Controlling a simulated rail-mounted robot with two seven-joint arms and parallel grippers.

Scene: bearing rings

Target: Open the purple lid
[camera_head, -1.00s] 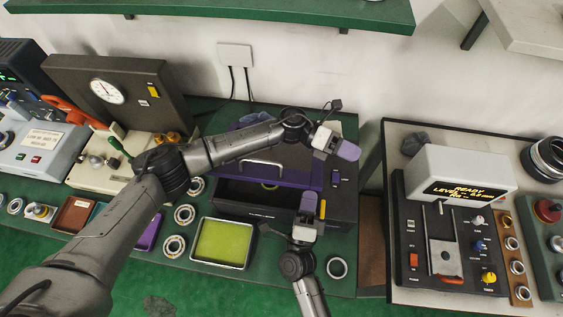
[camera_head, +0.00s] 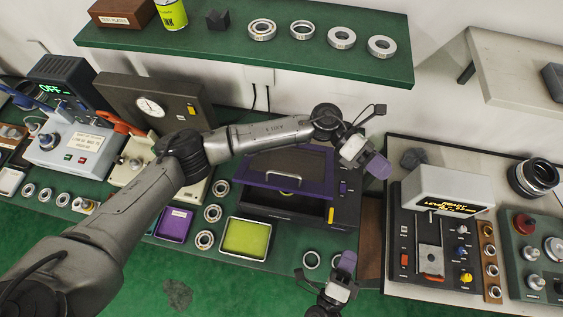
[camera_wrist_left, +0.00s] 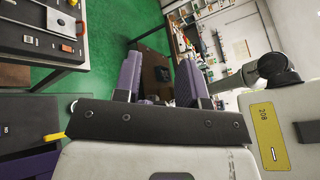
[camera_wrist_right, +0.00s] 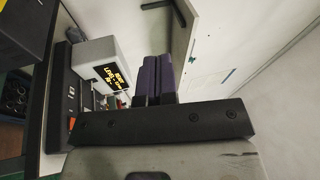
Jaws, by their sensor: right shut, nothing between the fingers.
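The purple lid (camera_head: 258,182), with a dark middle panel and a silver handle (camera_head: 284,170), is on the black box (camera_head: 290,213) in the head view. It appears tilted, with a ring (camera_head: 288,193) partly visible near its front edge; how far it stands open is hard to tell. My left gripper (camera_head: 379,166) is at the box's right back corner, apart from the lid. Its purple fingers stand apart and empty in the left wrist view (camera_wrist_left: 160,82). My right gripper (camera_head: 347,262) is in front of the box's right corner. Its fingers are together in the right wrist view (camera_wrist_right: 158,75).
My left arm crosses above the bench behind the lid. A tray with a yellow-green pad (camera_head: 246,238) and loose rings (camera_head: 204,239) lie left of the box. A tester with a lit display (camera_head: 447,195) stands right. A green shelf (camera_head: 240,48) with rings hangs above.

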